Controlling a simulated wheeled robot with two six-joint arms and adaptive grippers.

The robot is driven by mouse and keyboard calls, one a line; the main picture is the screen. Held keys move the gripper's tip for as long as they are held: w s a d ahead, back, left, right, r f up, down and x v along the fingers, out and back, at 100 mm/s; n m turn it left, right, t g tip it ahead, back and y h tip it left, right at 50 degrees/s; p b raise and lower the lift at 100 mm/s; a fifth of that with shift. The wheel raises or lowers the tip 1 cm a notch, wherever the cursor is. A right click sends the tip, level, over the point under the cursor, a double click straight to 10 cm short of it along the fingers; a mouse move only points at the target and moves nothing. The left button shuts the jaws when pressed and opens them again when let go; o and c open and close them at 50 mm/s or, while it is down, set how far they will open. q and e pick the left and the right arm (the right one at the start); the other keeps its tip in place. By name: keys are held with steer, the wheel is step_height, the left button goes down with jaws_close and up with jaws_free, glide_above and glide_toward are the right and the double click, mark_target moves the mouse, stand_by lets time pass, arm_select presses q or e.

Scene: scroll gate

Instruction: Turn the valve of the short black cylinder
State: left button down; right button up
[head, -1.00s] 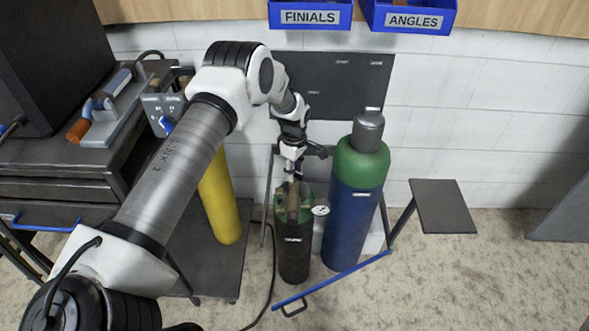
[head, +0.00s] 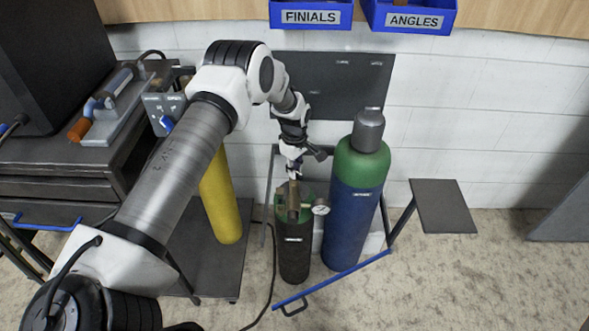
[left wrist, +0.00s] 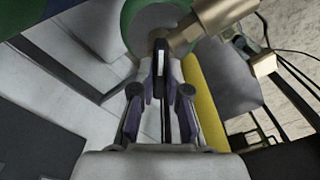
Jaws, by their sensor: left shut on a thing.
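The short black cylinder (head: 294,258) stands upright in a cart, with a green shoulder and a brass valve fitting (head: 292,206) on top. The fitting also shows large in the left wrist view (left wrist: 205,25). A round gauge (head: 321,209) sticks out to its right. My left gripper (head: 294,172) comes down from above onto the top of the fitting. In the left wrist view its fingers (left wrist: 160,62) are closed together at the fitting's end. They are shut on the valve, which they mostly hide. My right gripper is not in view.
A taller blue cylinder with a green shoulder (head: 355,215) stands close on the right. A yellow cylinder (head: 220,205) stands left, beside a dark workbench (head: 60,165). The cart's blue bar (head: 340,278) runs in front. Blue bins (head: 310,14) hang above.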

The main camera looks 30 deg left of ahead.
arm_select(q)
steer(key=m, duration=0.7)
steer(key=shift+f+b, duration=0.1)
steer(key=shift+b, duration=0.3)
steer(key=m, duration=0.3)
steer(key=shift+m+b, duration=0.3)
steer(key=shift+m, duration=0.1)
steer(key=m, duration=0.3)
steer(key=shift+m+b, duration=0.3)
steer(key=m, duration=0.3)
steer(key=shift+m+b, duration=0.3)
steer(key=m, duration=0.3)
steer(key=shift+m+b, duration=0.3)
steer(key=m+b, duration=0.1)
steer(key=m, duration=0.5)
steer(key=shift+m, duration=0.3)
steer(key=c, duration=1.2)
jaws_free()
